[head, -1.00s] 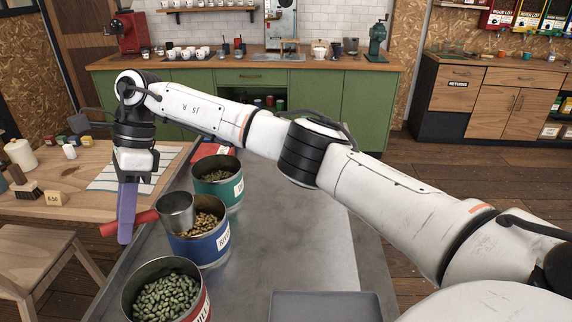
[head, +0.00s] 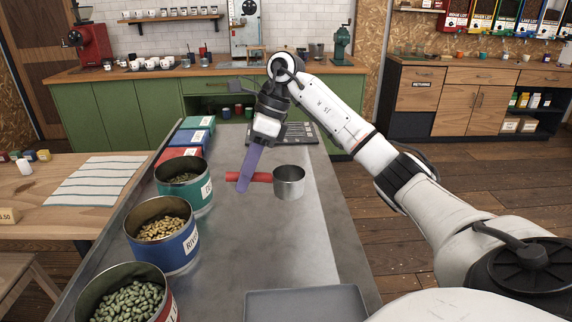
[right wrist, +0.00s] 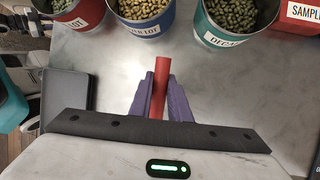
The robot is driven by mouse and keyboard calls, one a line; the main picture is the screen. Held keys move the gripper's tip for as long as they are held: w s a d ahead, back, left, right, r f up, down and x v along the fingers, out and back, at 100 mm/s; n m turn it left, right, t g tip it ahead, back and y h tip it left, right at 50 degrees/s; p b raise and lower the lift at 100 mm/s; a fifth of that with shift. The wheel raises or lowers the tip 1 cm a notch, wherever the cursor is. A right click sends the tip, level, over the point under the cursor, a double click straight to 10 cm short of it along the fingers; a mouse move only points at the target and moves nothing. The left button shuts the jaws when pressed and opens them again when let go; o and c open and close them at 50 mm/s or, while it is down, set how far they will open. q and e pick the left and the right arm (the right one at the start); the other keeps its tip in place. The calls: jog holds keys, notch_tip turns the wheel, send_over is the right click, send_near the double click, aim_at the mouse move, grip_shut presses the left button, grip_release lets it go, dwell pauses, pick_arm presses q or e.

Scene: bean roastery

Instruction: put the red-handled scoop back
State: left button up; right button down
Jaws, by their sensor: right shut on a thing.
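My right gripper (head: 247,181) is shut on the red handle of the scoop (head: 289,183) and holds it over the grey metal table. The scoop's steel cup points to the right in the head view. In the right wrist view the red handle (right wrist: 158,88) stands between the two purple fingers, and the cup is hidden. Three bean tins stand along the table's left side: a red one (head: 166,309) with green beans, a blue one (head: 180,252) with tan beans, and a teal one (head: 207,193). My left gripper is out of view.
A grey tray (head: 306,306) lies at the table's near edge. Several coloured boxes (head: 193,137) stand behind the teal tin. A dark flat item (head: 296,134) lies at the far end. The middle of the metal table (head: 260,245) is clear.

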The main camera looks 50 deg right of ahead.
jog(key=f, duration=1)
jog(key=shift+d, duration=0.25)
jog(key=shift+f, duration=0.15)
jog(key=c, duration=1.7)
grip_release()
jog(key=shift+o, duration=0.2)
jog(key=shift+r, duration=0.35)
jog(key=v, duration=1.1)
jog(key=shift+s+d+r, duration=0.15)
jog(key=shift+s+r, duration=0.05)
jog(key=shift+r, duration=0.15)
